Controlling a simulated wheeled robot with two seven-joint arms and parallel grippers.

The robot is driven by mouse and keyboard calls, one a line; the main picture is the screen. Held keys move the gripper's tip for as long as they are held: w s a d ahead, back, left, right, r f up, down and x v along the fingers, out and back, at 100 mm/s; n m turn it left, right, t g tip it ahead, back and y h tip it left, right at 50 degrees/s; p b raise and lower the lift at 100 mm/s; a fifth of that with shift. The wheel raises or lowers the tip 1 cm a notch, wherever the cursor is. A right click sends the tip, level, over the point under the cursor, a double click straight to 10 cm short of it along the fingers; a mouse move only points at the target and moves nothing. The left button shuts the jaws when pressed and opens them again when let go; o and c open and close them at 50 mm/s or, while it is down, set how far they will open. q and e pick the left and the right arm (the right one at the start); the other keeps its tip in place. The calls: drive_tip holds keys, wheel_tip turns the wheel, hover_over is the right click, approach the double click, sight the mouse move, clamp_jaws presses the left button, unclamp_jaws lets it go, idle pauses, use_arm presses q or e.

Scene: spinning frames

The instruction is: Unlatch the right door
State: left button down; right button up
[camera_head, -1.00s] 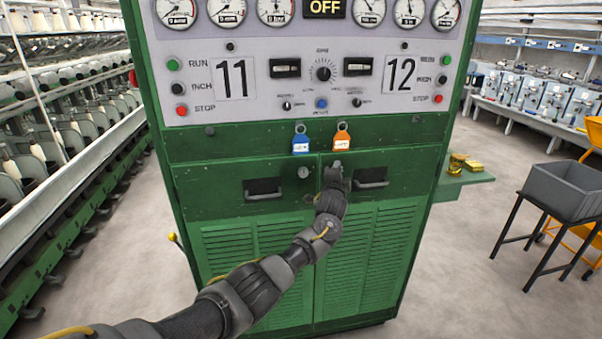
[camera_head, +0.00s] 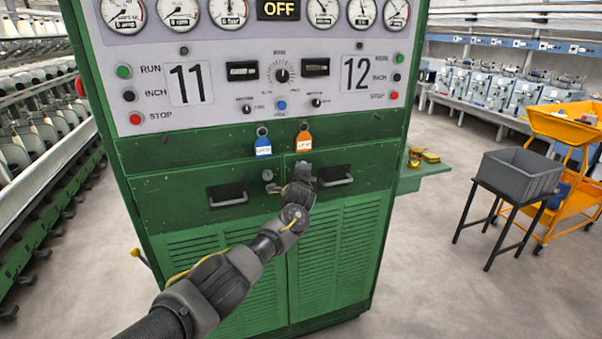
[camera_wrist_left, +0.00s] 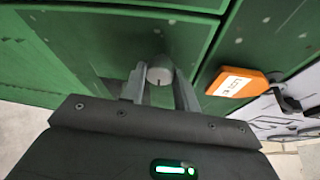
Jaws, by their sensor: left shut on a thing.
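The right door (camera_head: 338,232) is a green louvred panel on the lower front of the green cabinet, with a dark recessed handle (camera_head: 336,177). It looks flush with the left door (camera_head: 220,245). My left gripper (camera_head: 300,174) is at the upper inner corner of the right door and hides the latch there in the head view. In the left wrist view, a round grey latch knob (camera_wrist_left: 160,72) sits between the two fingers of my left gripper (camera_wrist_left: 160,90), which is shut on it. Whether the knob is turned cannot be told. My right gripper is not in view.
A blue tag (camera_head: 263,147) and an orange tag (camera_head: 304,141) hang above the doors. A similar round lock (camera_head: 267,175) is on the left door. A green side shelf (camera_head: 425,172) holds brass pieces. A grey bin (camera_head: 520,174) stands at the right, with clear floor before it.

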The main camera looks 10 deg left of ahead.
use_arm(q)
drive_tip(key=shift+r, duration=0.35)
drive_tip(key=c, duration=1.3)
unclamp_jaws()
drive_tip(key=shift+w, duration=0.1)
drive_tip(key=shift+c, duration=0.2)
drive_tip(key=shift+o, duration=1.4)
drive_tip(key=shift+f, duration=0.3)
drive_tip(key=s+d+r+b, duration=0.1)
drive_tip(key=s, duration=0.9)
drive_tip(key=shift+s, duration=0.3)
drive_tip(key=shift+d+r, duration=0.1)
